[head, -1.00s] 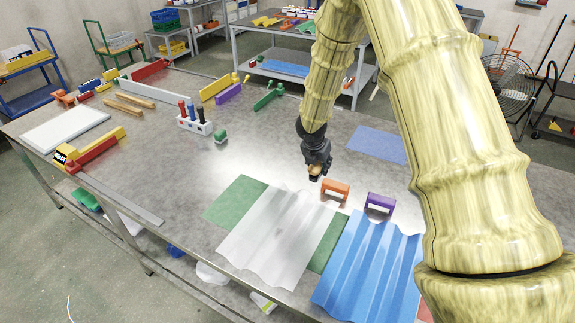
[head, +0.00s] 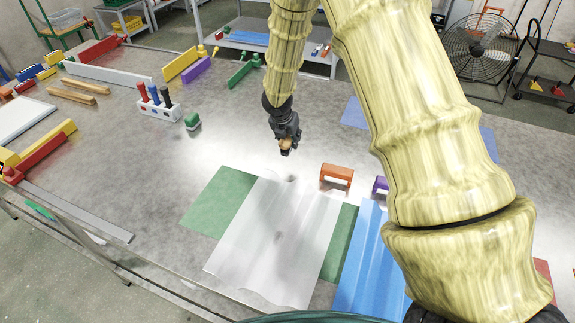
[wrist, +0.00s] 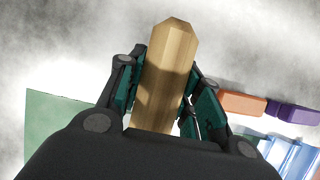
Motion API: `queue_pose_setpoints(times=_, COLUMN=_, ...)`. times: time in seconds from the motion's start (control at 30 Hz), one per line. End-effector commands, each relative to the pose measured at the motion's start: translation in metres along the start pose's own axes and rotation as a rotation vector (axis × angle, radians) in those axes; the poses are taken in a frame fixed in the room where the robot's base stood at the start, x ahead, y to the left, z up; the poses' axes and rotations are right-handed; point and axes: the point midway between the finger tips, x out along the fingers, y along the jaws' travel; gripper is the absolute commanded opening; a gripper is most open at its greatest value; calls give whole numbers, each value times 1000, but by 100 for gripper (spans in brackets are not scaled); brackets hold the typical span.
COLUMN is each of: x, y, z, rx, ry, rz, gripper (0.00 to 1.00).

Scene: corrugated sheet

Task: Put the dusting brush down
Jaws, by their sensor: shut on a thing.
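My gripper (head: 287,146) is shut on the dusting brush, whose pale wooden handle (wrist: 168,75) stands between the fingers in the wrist view. Only a small tan part of the brush (head: 286,144) shows in the head view; its bristles are hidden. The gripper is above the grey table (head: 235,145), beyond the far edge of the clear corrugated sheet (head: 275,235) and left of the orange block (head: 337,175). The brush appears clear of the table, though its exact height is hard to tell.
The clear sheet lies over a green mat (head: 215,200), beside a blue corrugated sheet (head: 365,270). A purple block (head: 380,185) is partly behind my arm. Bare table surrounds the gripper.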

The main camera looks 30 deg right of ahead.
Motion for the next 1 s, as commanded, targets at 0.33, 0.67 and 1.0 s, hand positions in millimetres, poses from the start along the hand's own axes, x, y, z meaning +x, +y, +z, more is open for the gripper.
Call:
queue_pose_setpoints(times=0.33, x=41, y=-2, z=-17, rx=-1, ry=0, rz=-3, gripper=4)
queue_pose_setpoints(times=0.67, x=56, y=-1, z=-24, rx=-1, ry=0, rz=-3, gripper=4)
queue_pose_setpoints(times=1.0, x=86, y=-1, z=-37, rx=0, ry=0, rz=-2, gripper=4)
